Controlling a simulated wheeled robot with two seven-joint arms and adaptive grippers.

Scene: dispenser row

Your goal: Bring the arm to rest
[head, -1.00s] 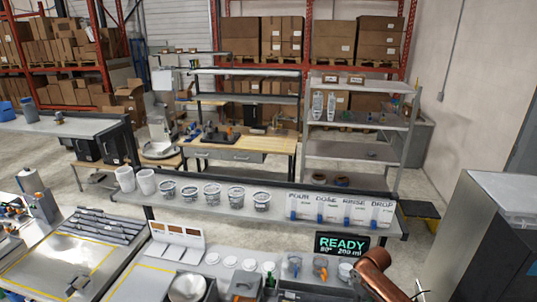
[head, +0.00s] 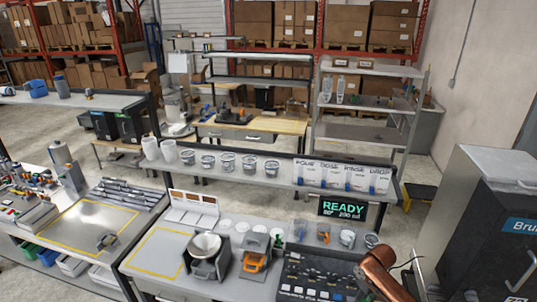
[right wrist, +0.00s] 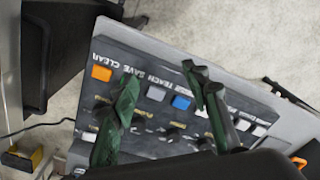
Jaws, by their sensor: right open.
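My right arm (head: 385,272), copper-coloured, comes in at the bottom right of the head view. My right gripper (right wrist: 160,75) shows in the right wrist view with two green fingers spread apart and nothing between them. It hangs over the control panel (right wrist: 150,130), which has orange, blue and white buttons and rows of dark knobs. I cannot tell whether the fingers touch the panel. The same panel (head: 320,278) sits at the front of the counter in the head view. My left gripper is not in view.
A lit READY display (head: 343,208) stands behind the panel. A grey machine with a white bowl (head: 205,246) and an orange-handled unit (head: 255,262) are left of the panel. Several tubs line the shelf (head: 285,182). A dark cabinet (head: 490,220) stands at the right, with floor between.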

